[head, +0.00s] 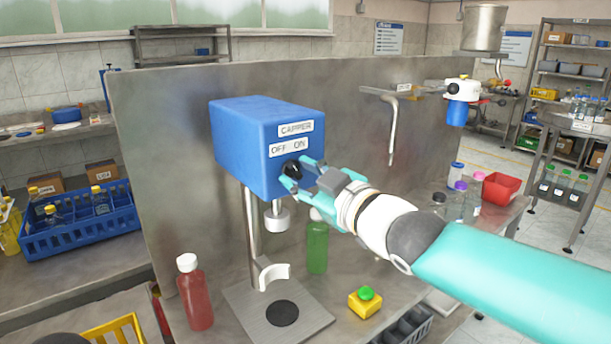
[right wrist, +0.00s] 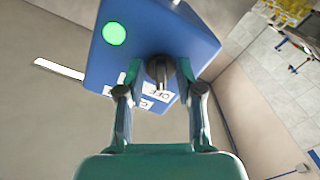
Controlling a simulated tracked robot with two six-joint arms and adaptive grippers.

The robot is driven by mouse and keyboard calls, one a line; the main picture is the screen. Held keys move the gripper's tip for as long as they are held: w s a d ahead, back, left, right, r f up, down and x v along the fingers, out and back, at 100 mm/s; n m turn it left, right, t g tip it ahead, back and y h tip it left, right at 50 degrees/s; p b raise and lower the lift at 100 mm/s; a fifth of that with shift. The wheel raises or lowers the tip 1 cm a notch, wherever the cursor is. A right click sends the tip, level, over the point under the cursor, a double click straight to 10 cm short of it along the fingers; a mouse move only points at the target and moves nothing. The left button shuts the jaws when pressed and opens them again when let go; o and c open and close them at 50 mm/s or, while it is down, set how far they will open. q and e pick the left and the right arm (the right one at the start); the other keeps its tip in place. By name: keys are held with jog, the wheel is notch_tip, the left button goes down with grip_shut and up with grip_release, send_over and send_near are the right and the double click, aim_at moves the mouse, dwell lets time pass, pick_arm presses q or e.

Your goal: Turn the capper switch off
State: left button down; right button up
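The capper (head: 262,140) is a blue box on a metal post, labelled CAPPER, OFF and ON. Its black switch knob (head: 291,168) is on the front face below the labels, partly hidden by my fingers in the head view. My right gripper (head: 300,175) is at the knob. In the right wrist view, its two fingers stand on either side of the knob (right wrist: 159,70), with narrow gaps visible, so it looks open around it. A round green light (right wrist: 115,33) shows on the capper box. My left gripper is out of view.
A red bottle (head: 194,292) with a white cap stands left of the capper's base plate (head: 245,312). A green bottle (head: 317,245) stands behind my right arm's side. A yellow box with a green button (head: 365,302) sits at the front.

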jog(key=shift+s, duration=0.15)
jog(key=v, duration=1.1)
jog(key=shift+s+d, duration=0.25)
jog(key=shift+s, duration=0.05)
